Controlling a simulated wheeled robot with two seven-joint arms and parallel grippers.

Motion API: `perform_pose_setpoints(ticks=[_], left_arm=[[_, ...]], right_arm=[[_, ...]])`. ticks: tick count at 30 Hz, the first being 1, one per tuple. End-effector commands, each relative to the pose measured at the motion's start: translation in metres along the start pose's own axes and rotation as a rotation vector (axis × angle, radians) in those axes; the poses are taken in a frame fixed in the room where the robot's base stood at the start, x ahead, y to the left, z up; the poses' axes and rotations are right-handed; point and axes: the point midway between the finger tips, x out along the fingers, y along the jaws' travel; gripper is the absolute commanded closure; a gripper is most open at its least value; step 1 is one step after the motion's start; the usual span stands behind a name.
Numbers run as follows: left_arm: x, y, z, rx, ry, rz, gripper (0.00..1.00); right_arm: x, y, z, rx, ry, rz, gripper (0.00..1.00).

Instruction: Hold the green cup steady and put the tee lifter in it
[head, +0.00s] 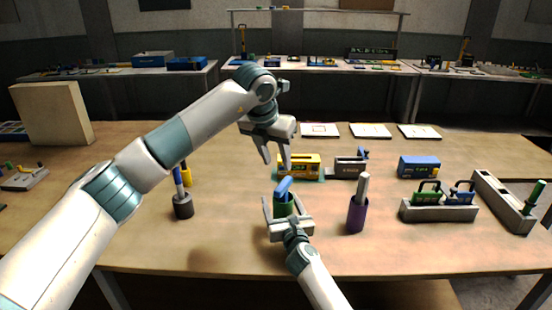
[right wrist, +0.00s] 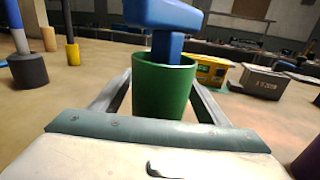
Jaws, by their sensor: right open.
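The green cup (head: 283,205) stands upright on the table; it also shows in the right wrist view (right wrist: 163,92). The blue tee lifter (head: 284,187) has its stem inside the cup's mouth and its crossbar above the rim, leaning somewhat; the bar fills the top of the right wrist view (right wrist: 165,14). Its stem's lower end is hidden by the cup. My right gripper (head: 282,207) is open, with one finger on each side of the cup. My left gripper (head: 278,165) is above the tee lifter, fingers down, parted and empty.
A dark cup with a blue tool (head: 183,207) stands left, and a purple cup with a grey tool (head: 356,215) stands right. A yellow box (head: 298,172), a grey box (head: 345,170) and a blue box (head: 419,167) stand behind. Grey racks (head: 438,213) stand far right.

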Motion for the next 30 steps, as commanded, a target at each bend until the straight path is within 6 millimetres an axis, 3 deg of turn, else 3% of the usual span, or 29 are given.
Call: perform_pose_setpoints(ticks=[19,30], left_arm=[[0.000,0.000,0.000,0.000,0.000,0.000,0.63],[0.000,0.000,0.000,0.000,0.000,0.000,0.63]], right_arm=[[-0.090,0.001,-0.002,0.001,0.002,0.003,0.31],[-0.110,0.001,0.000,0.001,0.001,0.002,0.31]])
